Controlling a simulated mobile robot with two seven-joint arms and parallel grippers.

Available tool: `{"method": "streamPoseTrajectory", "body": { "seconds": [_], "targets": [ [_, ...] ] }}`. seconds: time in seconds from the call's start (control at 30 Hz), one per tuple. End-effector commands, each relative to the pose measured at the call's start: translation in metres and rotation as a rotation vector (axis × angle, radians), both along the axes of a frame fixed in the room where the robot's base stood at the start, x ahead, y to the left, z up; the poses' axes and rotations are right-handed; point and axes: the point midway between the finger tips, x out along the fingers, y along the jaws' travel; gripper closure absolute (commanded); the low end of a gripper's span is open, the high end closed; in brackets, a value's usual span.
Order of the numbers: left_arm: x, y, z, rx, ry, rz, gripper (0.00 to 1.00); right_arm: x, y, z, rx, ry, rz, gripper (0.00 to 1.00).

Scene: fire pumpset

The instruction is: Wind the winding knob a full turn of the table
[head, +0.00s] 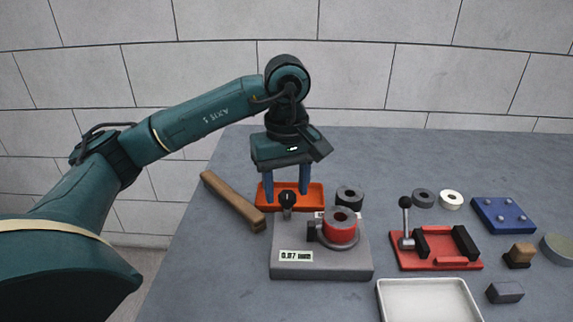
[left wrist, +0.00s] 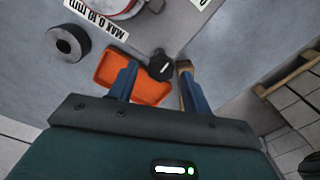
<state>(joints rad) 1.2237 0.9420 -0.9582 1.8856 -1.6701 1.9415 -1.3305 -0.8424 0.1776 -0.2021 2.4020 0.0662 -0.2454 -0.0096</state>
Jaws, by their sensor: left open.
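The black winding knob (head: 287,199) stands at the back left of a grey gauge base (head: 300,262). My left gripper (head: 287,188) hangs above and around it, open, with one blue finger on each side. In the left wrist view the knob (left wrist: 160,66) shows between the two fingertips (left wrist: 158,72), and I see a gap on both sides. The base carries a red ring part (head: 340,232) on its round table, with a small black probe (head: 313,232) beside it. The display (head: 295,256) seems to read 0.07 mm. My right gripper is not in view.
An orange tray (head: 312,196) lies behind the knob, with a dark ring (head: 349,194) to its right. A wooden bar (head: 232,201) lies to the left. A red fixture with a ball lever (head: 437,262) and a white tray (head: 430,302) stand to the right.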

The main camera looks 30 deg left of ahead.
Motion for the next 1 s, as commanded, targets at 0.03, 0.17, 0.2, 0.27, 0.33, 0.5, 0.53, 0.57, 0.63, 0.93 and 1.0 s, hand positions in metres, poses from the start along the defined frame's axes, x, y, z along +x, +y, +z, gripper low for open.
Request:
{"method": "streamPoseTrajectory", "body": {
  "seconds": [0.03,0.17,0.2,0.27,0.33,0.5,0.53,0.57,0.63,0.93,1.0],
  "targets": [
    [0.001,0.000,0.007,-0.001,-0.004,0.000,0.51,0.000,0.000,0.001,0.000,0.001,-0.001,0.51],
    [0.001,0.000,0.032,-0.001,-0.007,-0.001,0.51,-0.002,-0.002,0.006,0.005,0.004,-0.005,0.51],
    [0.001,0.000,0.042,0.000,-0.007,0.001,0.51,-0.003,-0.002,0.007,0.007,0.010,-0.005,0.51],
    [0.001,0.000,0.057,0.000,-0.007,0.001,0.51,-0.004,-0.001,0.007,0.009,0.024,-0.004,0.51],
    [0.001,0.000,0.075,0.001,-0.008,0.001,0.51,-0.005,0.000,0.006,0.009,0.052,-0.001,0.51],
    [0.001,0.000,0.107,0.000,-0.005,0.002,0.51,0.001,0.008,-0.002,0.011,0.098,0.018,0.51],
    [0.000,0.000,0.111,0.000,-0.005,0.002,0.51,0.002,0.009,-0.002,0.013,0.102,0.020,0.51],
    [0.000,0.000,0.115,0.000,-0.005,0.001,0.51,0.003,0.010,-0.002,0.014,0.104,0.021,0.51],
    [0.000,0.000,0.122,0.000,-0.002,0.001,0.51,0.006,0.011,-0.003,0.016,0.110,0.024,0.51],
    [0.000,0.000,0.128,-0.001,-0.001,0.001,0.51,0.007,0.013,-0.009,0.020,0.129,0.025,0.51],
    [0.000,0.000,0.128,-0.001,-0.001,0.001,0.51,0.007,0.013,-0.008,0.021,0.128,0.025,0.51]
  ]
}}
